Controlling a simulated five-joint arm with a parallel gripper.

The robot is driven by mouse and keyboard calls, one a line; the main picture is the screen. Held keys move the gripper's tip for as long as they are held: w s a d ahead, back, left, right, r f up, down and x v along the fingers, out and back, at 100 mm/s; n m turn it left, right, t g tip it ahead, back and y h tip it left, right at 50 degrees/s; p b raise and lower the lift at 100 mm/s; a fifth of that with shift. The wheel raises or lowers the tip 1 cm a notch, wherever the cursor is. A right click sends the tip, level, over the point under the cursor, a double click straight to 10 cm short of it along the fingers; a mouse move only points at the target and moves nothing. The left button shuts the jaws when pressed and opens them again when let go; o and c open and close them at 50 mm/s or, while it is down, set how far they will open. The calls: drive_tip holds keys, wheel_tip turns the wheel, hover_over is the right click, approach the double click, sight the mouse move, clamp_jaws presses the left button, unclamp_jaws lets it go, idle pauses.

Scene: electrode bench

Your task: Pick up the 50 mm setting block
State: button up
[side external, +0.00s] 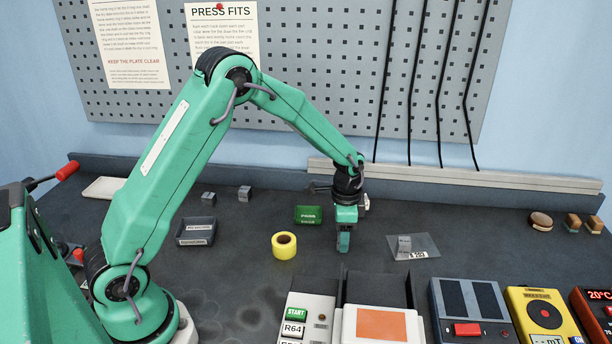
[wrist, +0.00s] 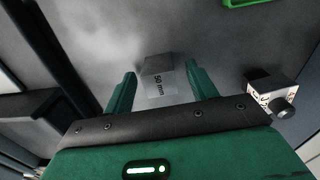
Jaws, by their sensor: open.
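The 50 mm setting block (wrist: 158,66) is a grey block with a pale face marked "50 mm" in the wrist view. It lies between the two green fingers of my gripper (wrist: 161,72), with a gap showing on each side. The gripper is open and holds nothing. In the side view my gripper (side external: 343,242) points down, low over the dark bench. I cannot make out the block there; the fingers seem to hide it.
A green PASS tray (side external: 309,214) and a yellow tape roll (side external: 284,246) lie left of my gripper. A clear bag (side external: 412,246) lies right. Two small grey blocks (side external: 245,193) (side external: 208,198) stand farther left. A START-button device (side external: 308,318) and meters (side external: 543,314) line the front.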

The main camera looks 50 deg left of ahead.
clamp_jaws()
drive_tip(key=shift+r, duration=0.1)
drive_tip(key=shift+r, duration=0.35)
wheel_tip(320, 180, up, 3)
drive_tip(key=shift+w, duration=0.1)
drive_tip(key=s+d+r, duration=0.6)
drive_tip(key=d+r, duration=0.1)
drive_tip(key=d, duration=0.3)
drive_tip(key=shift+r, duration=0.1)
idle(0.4)
